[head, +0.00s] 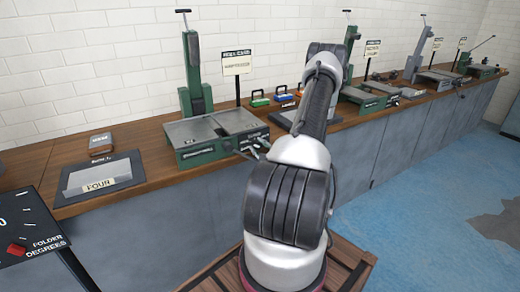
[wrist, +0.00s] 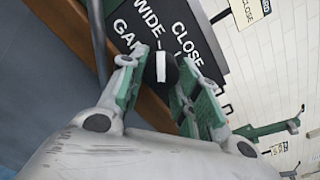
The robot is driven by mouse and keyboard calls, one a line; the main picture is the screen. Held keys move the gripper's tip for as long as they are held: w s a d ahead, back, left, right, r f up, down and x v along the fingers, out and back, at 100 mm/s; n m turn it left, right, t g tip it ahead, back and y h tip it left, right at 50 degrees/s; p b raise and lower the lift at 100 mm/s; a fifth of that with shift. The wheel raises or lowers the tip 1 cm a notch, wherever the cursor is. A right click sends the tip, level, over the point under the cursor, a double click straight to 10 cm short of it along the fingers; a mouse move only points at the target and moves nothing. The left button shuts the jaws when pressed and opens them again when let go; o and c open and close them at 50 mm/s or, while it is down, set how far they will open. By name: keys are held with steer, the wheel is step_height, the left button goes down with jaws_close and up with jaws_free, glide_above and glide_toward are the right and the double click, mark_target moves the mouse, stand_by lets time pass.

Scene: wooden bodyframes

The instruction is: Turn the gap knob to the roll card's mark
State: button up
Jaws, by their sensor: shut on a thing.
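The gap knob (wrist: 172,72) is black with a white line across its face, running roughly up the picture in the wrist view. It sits on a dark panel (wrist: 205,25) lettered WIDE and CLOSE, with other words partly covered. My gripper (wrist: 162,66) has its green-padded fingers shut on the knob, one on each side. In the head view my arm hides the gripper and knob.
A wooden-topped bench (head: 150,160) runs along the white brick wall. It bears green machines (head: 215,130), sign cards on posts (head: 237,62), a tray labelled FOUR (head: 100,175) and small coloured blocks (head: 285,95). A folder degrees dial (head: 30,225) stands at left. Blue floor is open at right.

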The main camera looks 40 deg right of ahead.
steer(key=m, duration=0.5)
steer(key=shift+a+f+m, duration=0.1)
steer(key=shift+m, duration=0.2)
steer(key=m, duration=0.5)
steer(key=shift+a, duration=0.1)
steer(key=shift+m, duration=0.4)
steer(key=o, duration=1)
steer(key=v, duration=1.2)
